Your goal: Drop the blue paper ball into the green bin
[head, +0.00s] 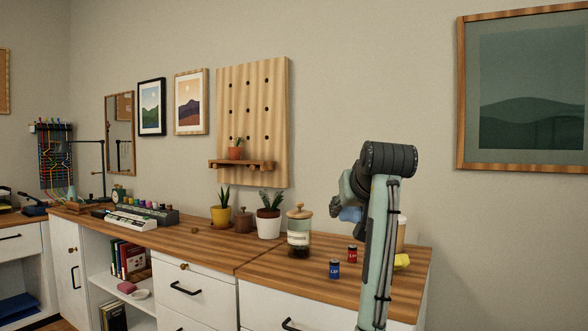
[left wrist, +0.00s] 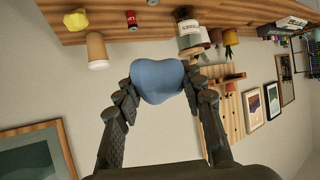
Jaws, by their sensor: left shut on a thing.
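The blue paper ball (left wrist: 158,80) is a rounded, slightly crumpled lump between the two dark fingers of my left gripper (left wrist: 160,88). The fingers are shut on it from both sides. In the head view, my left gripper (head: 343,208) is held above the right part of the desk, and the blue ball (head: 350,214) shows partly behind my arm. No green bin shows in either view. My right gripper is not in view.
Below on the wooden desk (head: 325,285) stand a glass jar with a wooden lid (head: 299,232), a blue can (head: 335,269), a red can (head: 352,254), a tan cup (head: 401,232) and a yellow crumpled lump (head: 401,261). Potted plants stand further left. The desk ends at the right.

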